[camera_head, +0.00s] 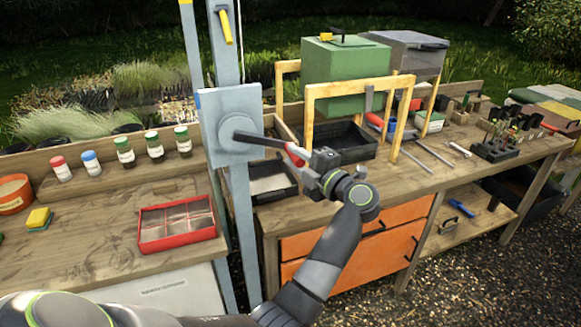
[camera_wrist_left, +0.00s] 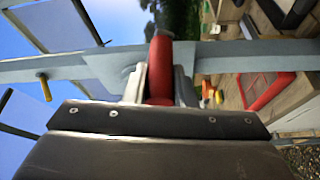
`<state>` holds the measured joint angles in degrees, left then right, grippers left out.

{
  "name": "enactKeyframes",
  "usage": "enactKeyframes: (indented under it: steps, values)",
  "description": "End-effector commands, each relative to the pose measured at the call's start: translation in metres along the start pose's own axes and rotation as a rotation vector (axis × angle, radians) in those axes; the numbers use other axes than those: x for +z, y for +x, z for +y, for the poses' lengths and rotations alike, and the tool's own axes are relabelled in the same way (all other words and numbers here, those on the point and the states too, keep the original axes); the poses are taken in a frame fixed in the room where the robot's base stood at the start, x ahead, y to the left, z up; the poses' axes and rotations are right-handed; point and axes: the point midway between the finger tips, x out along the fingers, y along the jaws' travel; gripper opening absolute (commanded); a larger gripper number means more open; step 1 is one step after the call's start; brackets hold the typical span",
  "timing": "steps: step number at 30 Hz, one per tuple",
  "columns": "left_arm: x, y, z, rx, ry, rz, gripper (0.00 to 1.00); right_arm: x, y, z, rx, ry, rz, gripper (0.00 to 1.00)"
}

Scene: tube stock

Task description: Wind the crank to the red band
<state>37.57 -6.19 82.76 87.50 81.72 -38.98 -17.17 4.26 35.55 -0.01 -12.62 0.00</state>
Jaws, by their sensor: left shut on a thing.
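The crank's grey plate (camera_head: 215,105) is fixed to a pale blue-grey post, with a round hub (camera_head: 238,132) on it. The dark crank arm (camera_head: 264,140) points right from the hub, tilted slightly down. My left gripper (camera_head: 300,156) is shut on the red crank handle (camera_head: 295,153) at the arm's end. In the left wrist view the red handle (camera_wrist_left: 160,65) stands between the two fingers (camera_wrist_left: 158,88). A small blue mark shows on the plate's left edge; I cannot make out a red band. My right gripper is not in view.
A red divided tray (camera_head: 178,240) lies on the bench left of the post. Several lidded jars (camera_head: 124,150) stand behind it. A black tray (camera_head: 270,184) sits below the crank. A yellow frame (camera_head: 350,88) and a green box (camera_head: 345,70) stand to the right.

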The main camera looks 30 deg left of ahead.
Motion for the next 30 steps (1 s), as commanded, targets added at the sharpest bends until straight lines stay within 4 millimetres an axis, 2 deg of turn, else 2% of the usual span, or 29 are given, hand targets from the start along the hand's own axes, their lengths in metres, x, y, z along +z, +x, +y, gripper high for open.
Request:
enactKeyframes:
  steps: [1,6,23,24,28,30]
  values:
    - [0.001,0.000,0.010,0.000,-0.028,-0.001,0.00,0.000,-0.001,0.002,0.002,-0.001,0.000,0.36]
    - [0.001,0.000,0.017,-0.021,-0.079,-0.001,0.00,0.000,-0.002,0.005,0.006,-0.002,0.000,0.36]
    - [0.001,0.001,0.021,-0.030,-0.108,0.000,0.00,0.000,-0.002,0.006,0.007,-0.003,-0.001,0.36]
    - [0.001,0.001,0.021,-0.030,-0.108,0.000,0.25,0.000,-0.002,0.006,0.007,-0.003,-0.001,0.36]
    - [0.001,0.000,0.020,-0.032,-0.107,0.000,0.42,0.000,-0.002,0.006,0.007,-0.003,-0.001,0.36]
    - [0.001,0.000,0.019,-0.033,-0.106,0.001,0.45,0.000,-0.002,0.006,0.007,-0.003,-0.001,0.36]
